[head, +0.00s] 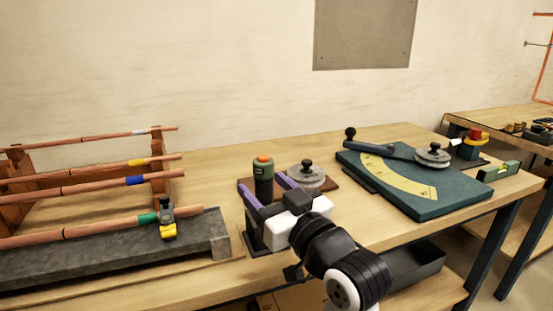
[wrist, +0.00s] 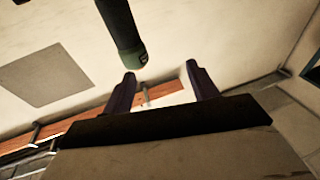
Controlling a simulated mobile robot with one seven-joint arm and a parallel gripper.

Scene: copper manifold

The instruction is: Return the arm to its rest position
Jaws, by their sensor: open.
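My gripper (head: 261,184) has two purple fingers and is open, over the wooden bench beside a brown board. In the wrist view its fingers (wrist: 161,70) stand apart with nothing between their tips. A dark green cylinder with an orange top (head: 263,168) stands upright just by the fingertips in the head view. A dark green cylindrical body also shows in the wrist view (wrist: 122,28), beyond the fingertips and apart from them. My arm reaches in from the lower right of the head view and hides part of the bench.
A grey slab with a black-and-yellow clamp (head: 168,222) and copper tubes on wooden racks (head: 158,160) fill the left. A round metal weight with a black knob (head: 307,176) stands behind my gripper. A teal plate with a yellow scale (head: 450,203) lies right. Bare bench (head: 385,238) lies between.

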